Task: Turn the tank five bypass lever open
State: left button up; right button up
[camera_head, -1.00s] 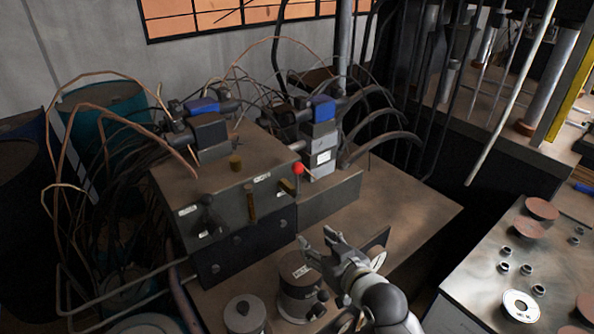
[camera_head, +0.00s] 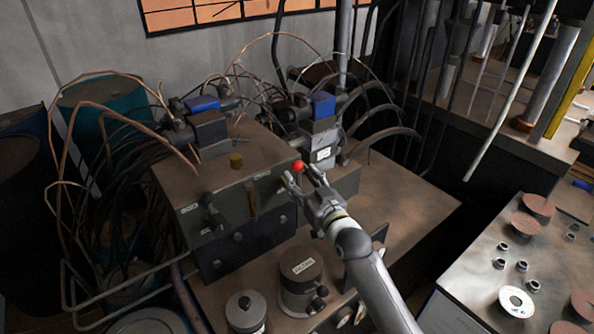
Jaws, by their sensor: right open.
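A dark metal valve box (camera_head: 215,180) stands on the bench, with small white labels too small to read. A red-knobbed lever (camera_head: 298,166) is at its right front corner. A brass lever (camera_head: 251,198) and a black lever (camera_head: 212,214) are on its front face. I cannot tell from the labels which is tank five bypass. My right gripper (camera_head: 297,178) is open, its fingertips at the red-knobbed lever, just below the knob. Whether they touch it is unclear, and the fingers partly hide the lever's stem. My left gripper is not in view.
Two grey canisters, one labelled FILTRE (camera_head: 299,281) and a smaller one (camera_head: 246,312), stand in front of the box. Hoses and copper tubes crowd behind and left. A metal table (camera_head: 470,270) with discs and rings is at right. The brown bench (camera_head: 405,205) is clear right of my gripper.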

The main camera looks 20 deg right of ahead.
aim_at(298, 175)
jog(key=shift+w+a, duration=0.15)
jog(key=shift+w, duration=0.65)
jog(key=shift+w+a, duration=0.1)
jog(key=shift+w, duration=0.65)
grip_shut()
